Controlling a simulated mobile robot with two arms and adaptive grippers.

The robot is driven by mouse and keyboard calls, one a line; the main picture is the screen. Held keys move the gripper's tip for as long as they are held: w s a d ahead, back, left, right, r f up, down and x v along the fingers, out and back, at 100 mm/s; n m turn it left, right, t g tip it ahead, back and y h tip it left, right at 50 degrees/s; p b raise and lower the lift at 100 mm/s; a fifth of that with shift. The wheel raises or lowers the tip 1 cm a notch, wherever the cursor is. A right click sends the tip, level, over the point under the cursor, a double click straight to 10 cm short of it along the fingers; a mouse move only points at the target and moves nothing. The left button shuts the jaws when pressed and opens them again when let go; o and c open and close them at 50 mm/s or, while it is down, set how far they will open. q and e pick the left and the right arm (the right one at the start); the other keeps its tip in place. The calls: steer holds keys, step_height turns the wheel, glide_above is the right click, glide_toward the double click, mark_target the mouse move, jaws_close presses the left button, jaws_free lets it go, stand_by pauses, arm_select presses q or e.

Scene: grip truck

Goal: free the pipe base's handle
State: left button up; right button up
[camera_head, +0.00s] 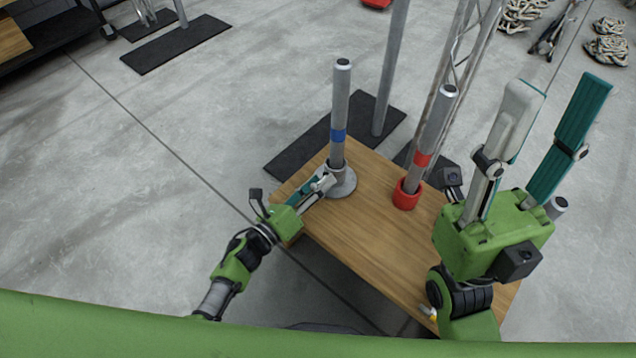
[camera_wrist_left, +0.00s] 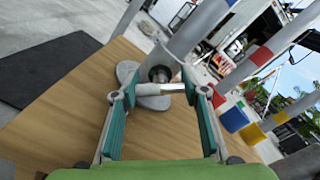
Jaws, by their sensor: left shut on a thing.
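The grey pipe with a blue band (camera_head: 339,110) stands upright in a round grey pipe base (camera_head: 343,184) on the wooden table. My left gripper (camera_head: 323,184) reaches in low at the base's near left side. In the left wrist view its teal fingers stand on either side of the base's short pale handle (camera_wrist_left: 160,90), and it is shut on this handle. The fingers partly hide the handle in the head view. My right gripper (camera_head: 558,95) is open and empty, fingers pointing up, above the table's right side.
A second pipe with a red band (camera_head: 431,130) stands in a red base (camera_head: 406,195) on the wooden table (camera_head: 365,235). Behind stand a grey post (camera_head: 390,70) on a black plate and a metal truss (camera_head: 462,60).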

stand_by(0.4)
arm_select(q)
steer(key=o, duration=1.1)
steer(key=shift+o, duration=0.2)
steer(key=shift+f, duration=0.1)
